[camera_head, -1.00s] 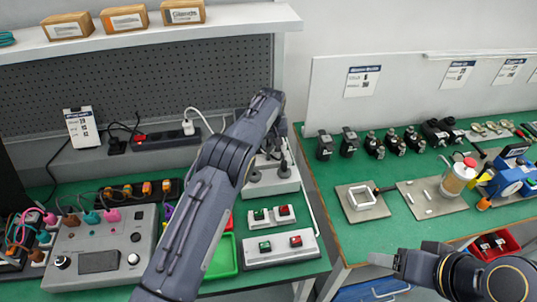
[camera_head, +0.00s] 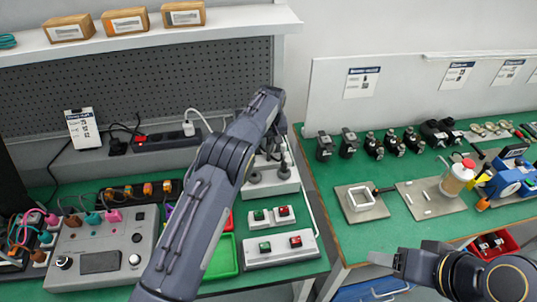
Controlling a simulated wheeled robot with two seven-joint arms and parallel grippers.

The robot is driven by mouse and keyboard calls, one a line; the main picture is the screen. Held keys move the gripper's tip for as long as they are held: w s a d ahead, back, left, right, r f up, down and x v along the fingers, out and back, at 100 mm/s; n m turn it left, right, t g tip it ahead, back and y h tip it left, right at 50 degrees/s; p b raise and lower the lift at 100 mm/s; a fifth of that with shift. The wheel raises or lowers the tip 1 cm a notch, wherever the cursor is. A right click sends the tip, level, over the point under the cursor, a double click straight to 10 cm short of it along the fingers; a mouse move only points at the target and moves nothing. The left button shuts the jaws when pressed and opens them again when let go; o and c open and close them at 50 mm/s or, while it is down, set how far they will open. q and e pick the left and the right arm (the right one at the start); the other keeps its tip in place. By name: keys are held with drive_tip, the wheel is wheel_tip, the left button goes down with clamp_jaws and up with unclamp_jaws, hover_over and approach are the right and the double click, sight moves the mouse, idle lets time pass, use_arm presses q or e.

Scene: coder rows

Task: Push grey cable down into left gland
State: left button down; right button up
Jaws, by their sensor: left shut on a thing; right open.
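The light grey box with the glands (camera_head: 284,183) stands at the right part of the left green bench, partly covered by my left arm. Dark round glands show on its top, the left one (camera_head: 255,177) close beside my forearm. My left gripper (camera_head: 281,148) is over the back of this box, pointing down and mostly hidden by its own wrist. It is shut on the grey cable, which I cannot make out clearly. My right gripper (camera_head: 383,259) is open and empty in front of the right bench, far from the box.
A grey control panel (camera_head: 98,248) with coloured plugs is at left. A white plug with cord (camera_head: 189,128) is behind. The right bench holds connectors and a square frame (camera_head: 361,198).

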use_arm(q)
drive_tip(key=shift+r+p, duration=2.3)
drive_tip(key=shift+r, duration=1.25)
drive_tip(key=s+a+r+b, duration=0.1)
drive_tip(key=s+a+b, duration=0.2)
drive_tip(key=s+b, duration=0.8)
drive_tip(key=shift+s+a+r+b, duration=0.3)
drive_tip(key=shift+s+a+b, duration=0.05)
drive_tip(key=shift+b, duration=0.45)
drive_tip(key=shift+f+p, duration=0.1)
drive_tip(key=shift+p, duration=0.25)
drive_tip(key=shift+f, duration=0.3)
